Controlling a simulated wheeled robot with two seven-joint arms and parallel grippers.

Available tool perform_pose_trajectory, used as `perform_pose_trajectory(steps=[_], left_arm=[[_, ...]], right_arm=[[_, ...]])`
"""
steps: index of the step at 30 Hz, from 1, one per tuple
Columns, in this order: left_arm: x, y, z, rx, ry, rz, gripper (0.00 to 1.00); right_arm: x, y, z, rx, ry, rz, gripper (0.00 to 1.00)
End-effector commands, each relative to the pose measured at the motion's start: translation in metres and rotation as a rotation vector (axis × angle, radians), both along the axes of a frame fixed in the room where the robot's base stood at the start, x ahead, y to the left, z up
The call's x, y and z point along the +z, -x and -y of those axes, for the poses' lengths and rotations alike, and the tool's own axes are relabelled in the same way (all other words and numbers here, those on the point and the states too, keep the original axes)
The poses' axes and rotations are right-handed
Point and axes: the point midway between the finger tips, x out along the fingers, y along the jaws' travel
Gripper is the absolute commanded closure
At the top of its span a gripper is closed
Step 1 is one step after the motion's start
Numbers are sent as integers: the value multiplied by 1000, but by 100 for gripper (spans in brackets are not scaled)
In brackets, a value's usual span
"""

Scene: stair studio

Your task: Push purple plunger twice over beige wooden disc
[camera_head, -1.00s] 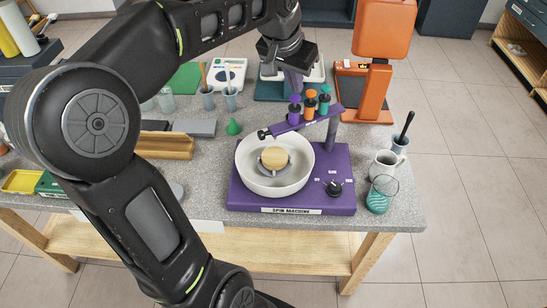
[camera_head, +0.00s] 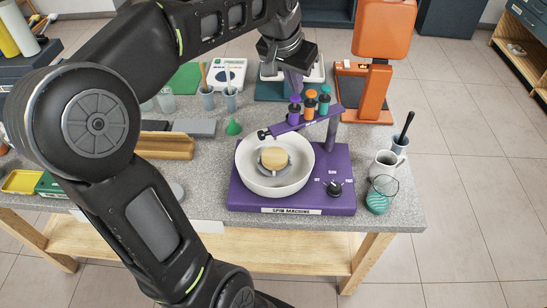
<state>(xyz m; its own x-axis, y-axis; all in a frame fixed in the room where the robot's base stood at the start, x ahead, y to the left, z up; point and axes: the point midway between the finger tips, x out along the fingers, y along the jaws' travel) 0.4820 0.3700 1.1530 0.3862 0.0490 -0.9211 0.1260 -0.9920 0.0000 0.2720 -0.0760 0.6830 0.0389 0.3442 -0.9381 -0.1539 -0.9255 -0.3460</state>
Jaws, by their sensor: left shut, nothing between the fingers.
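The purple plunger (camera_head: 294,113) stands at the left of a row on the purple bar over the white bowl, beside an orange plunger (camera_head: 310,104) and a teal plunger (camera_head: 325,101). The beige wooden disc (camera_head: 274,159) sits in the middle of the white bowl (camera_head: 246,168) on the purple spin machine (camera_head: 325,198). My left gripper (camera_head: 296,92) points down right above the purple plunger. Its fingers are shut with nothing between them. I cannot tell whether the fingertips touch the plunger top. My right gripper is not in view.
An orange press (camera_head: 381,75) stands behind on the right. A white mug (camera_head: 384,164), a glass with teal contents (camera_head: 378,196) and a cup with a dark brush (camera_head: 400,144) stand right of the machine. A green cone (camera_head: 233,127) is left of the bar.

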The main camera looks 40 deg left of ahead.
Motion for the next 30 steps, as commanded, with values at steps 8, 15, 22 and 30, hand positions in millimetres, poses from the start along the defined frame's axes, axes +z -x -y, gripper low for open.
perform_pose_trajectory(steps=[8,15,22,30], left_arm=[[0,0,0,0,0,0,100],[-3,0,0,0,0,0,100],[-13,0,0,0,0,0,100],[-24,0,0,0,0,-1,100]], right_arm=[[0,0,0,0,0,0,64],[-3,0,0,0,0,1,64],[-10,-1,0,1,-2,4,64],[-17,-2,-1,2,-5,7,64]])
